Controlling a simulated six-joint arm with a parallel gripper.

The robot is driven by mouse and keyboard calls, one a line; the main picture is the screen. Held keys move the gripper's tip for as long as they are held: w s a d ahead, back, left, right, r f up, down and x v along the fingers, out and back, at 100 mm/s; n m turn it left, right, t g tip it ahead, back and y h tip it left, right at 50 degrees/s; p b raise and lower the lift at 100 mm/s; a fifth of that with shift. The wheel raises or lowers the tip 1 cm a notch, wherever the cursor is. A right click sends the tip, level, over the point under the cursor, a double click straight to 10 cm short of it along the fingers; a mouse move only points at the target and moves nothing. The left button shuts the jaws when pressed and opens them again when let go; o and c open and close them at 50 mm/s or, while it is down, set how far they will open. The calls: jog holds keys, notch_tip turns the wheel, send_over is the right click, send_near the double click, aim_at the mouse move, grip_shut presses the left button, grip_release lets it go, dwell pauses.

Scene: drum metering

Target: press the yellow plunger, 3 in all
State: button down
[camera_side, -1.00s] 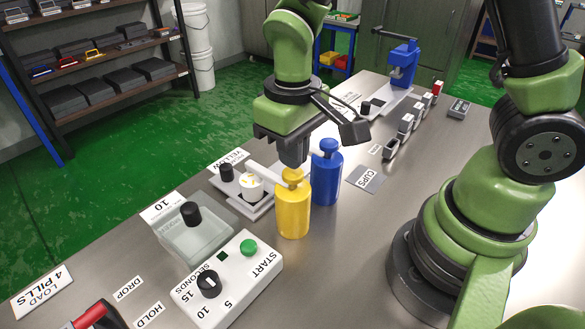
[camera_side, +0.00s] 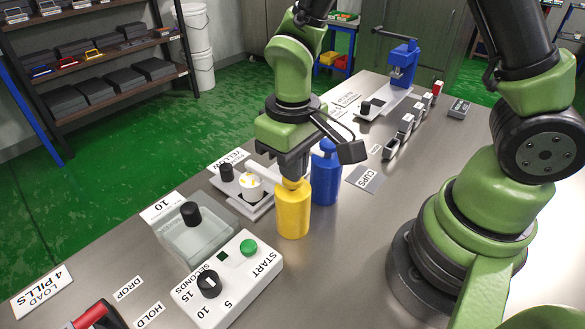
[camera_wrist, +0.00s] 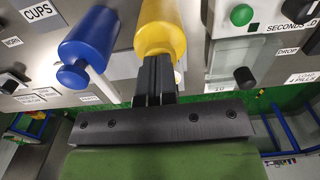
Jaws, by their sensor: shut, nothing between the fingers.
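The yellow bottle (camera_side: 293,212) stands upright on the steel bench, with its spout pointing left over a white dish (camera_side: 250,186) that has yellow on it. My gripper (camera_side: 294,178) is shut and empty, directly above the bottle, its fingertips at the plunger top. The plunger head is mostly hidden by the fingers in the side view and looks lowered close to the bottle's shoulder. In the wrist view the shut fingers (camera_wrist: 154,75) overlap the yellow bottle (camera_wrist: 160,25).
A blue pump bottle (camera_side: 326,178) stands right beside the yellow one. A white timer box (camera_side: 229,278) with a green button and a clear-lidded unit (camera_side: 193,236) sit in front. Several small cups (camera_side: 405,125) line the bench farther back. Bare bench lies right of the bottles.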

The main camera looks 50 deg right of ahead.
dwell(0.3)
jog(key=shift+r, duration=3.45)
jog(key=shift+d+r, duration=0.1)
jog(key=shift+r, duration=0.2)
jog(key=s+d+r+m+t+y, duration=0.2)
jog(key=s+d+r+m+t, duration=0.2)
jog(key=s+r+t, duration=0.3)
jog(key=a+v, duration=0.1)
jog(key=v, duration=0.4)
jog(key=shift+s+r, duration=0.2)
jog(key=shift+s, duration=0.2)
